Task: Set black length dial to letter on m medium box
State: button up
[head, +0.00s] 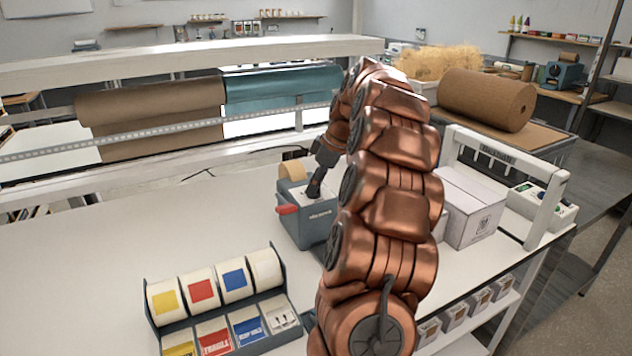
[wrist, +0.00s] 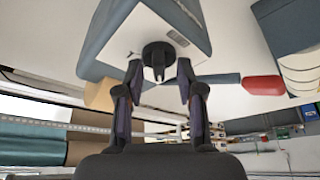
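A blue-grey tape machine (head: 308,228) with a white top plate and a red-ended handle (head: 288,210) stands on the white bench. It also fills the top of the wrist view, upside down (wrist: 205,18). The black length dial (wrist: 158,52) is a round knob with a notched pointer on the white top plate. My gripper (wrist: 159,78) is open, with one finger on each side of the dial and small gaps showing. In the head view my gripper (head: 315,190) points down over the machine's top and hides the dial. The dial's letter marks are too small to read.
A rack of label rolls (head: 215,325) stands at front left. A white box (head: 470,212) and a white frame (head: 545,200) stand to the right. In the wrist view the red handle (wrist: 262,85) sticks out right of the fingers. The bench at left is clear.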

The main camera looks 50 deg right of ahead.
jog(key=shift+c, duration=0.4)
grip_shut()
